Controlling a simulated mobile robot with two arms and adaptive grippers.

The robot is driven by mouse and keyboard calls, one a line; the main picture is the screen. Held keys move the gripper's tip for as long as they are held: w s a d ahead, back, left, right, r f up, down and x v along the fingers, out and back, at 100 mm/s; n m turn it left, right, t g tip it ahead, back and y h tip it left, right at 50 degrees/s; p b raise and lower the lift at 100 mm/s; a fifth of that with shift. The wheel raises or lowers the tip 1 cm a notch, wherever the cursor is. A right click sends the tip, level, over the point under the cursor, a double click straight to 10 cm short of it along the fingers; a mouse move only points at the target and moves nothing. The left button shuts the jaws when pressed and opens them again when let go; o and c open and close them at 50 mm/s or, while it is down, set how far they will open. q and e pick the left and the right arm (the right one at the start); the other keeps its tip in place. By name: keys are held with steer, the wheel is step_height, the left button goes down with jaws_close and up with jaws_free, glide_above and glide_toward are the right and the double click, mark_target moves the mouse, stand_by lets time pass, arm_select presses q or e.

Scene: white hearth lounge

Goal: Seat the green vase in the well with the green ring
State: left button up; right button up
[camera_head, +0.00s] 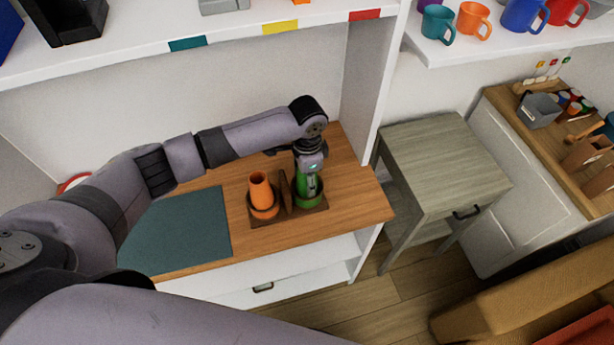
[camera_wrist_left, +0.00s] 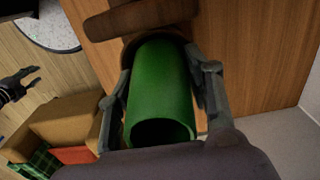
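The green vase (camera_wrist_left: 160,92) stands in the right well of a wooden holder (camera_head: 262,222) on the wooden counter. A green ring shows around that well (camera_head: 309,204) in the head view. My left gripper (camera_head: 308,174) is above the holder, with its fingers along both sides of the vase. In the left wrist view the fingers appear to touch it, and the vase's open mouth faces the camera. Its base is hidden, so I cannot tell how deep it sits. A dark gripper shape, likely my right gripper (camera_wrist_left: 18,86), is small at the left wrist view's left edge.
An orange vase (camera_head: 260,190) stands in the holder's left well, beside an upright wooden divider (camera_head: 285,190). A dark teal mat (camera_head: 178,232) lies to the left. A white shelf (camera_head: 225,32) hangs above the counter, with a white upright panel (camera_head: 372,90) at right.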

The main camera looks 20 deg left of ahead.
arm_select(q)
steer(key=o, duration=0.5)
step_height(320, 180, up, 12)
steer(key=shift+r+b, duration=0.15)
steer(key=shift+b, duration=0.75)
